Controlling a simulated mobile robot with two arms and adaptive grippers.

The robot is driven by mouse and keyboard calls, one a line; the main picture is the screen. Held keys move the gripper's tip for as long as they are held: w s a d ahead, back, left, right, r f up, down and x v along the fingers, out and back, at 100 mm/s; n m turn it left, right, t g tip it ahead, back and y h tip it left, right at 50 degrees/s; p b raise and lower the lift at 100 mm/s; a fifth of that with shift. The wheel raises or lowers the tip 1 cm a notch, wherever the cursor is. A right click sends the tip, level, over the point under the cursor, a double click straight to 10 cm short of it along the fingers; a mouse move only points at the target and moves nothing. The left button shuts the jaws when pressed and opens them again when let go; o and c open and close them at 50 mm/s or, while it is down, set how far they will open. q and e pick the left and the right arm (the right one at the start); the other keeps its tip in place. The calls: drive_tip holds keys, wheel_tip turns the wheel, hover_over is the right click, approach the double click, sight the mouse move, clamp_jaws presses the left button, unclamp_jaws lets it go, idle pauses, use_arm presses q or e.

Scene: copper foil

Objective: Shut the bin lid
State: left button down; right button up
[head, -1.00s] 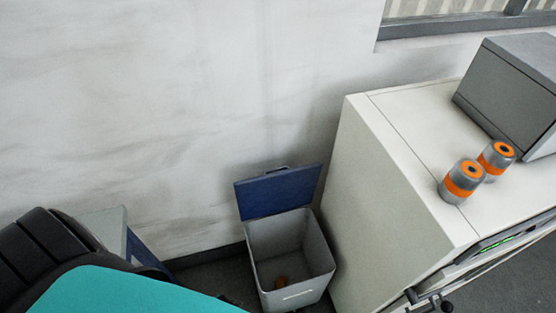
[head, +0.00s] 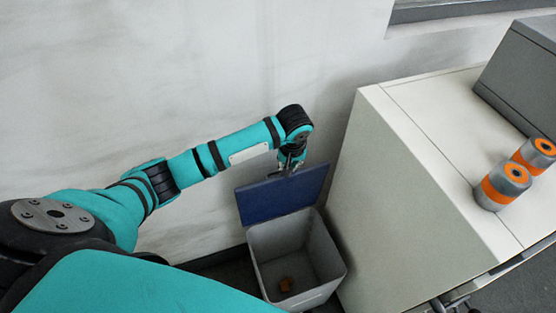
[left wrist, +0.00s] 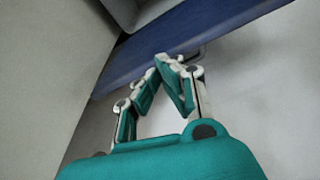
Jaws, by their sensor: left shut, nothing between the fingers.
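The bin (head: 262,268) is a grey open box on the floor, with a small brown object (head: 287,284) inside. Its blue lid (head: 280,197) stands raised at the back, tilted up toward the wall. My left gripper (head: 289,168) is at the top edge of the lid. In the left wrist view the gripper (left wrist: 166,66) is shut and empty, with its fingertips close to the blue lid (left wrist: 170,38) near its handle (left wrist: 192,55). I cannot tell whether the fingers touch the lid. My right gripper is not in view.
A white cabinet (head: 405,170) stands close to the bin's right side. Two grey and orange cylinders (head: 502,186) and a grey box (head: 525,75) are on its top. The pale wall (head: 150,90) is behind the bin.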

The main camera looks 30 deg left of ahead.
use_arm(q)
drive_tip(key=w+a+r+n, duration=0.2)
drive_tip(key=w+a+r, duration=0.1)
drive_tip(key=a, duration=0.1)
drive_tip(key=a+x, duration=0.1)
drive_tip(key=x, duration=0.9)
drive_tip(key=shift+w+a+n+y+p, duration=0.25)
drive_tip(key=shift+a+n+y+p, duration=0.05)
drive_tip(key=shift+y+p, duration=0.1)
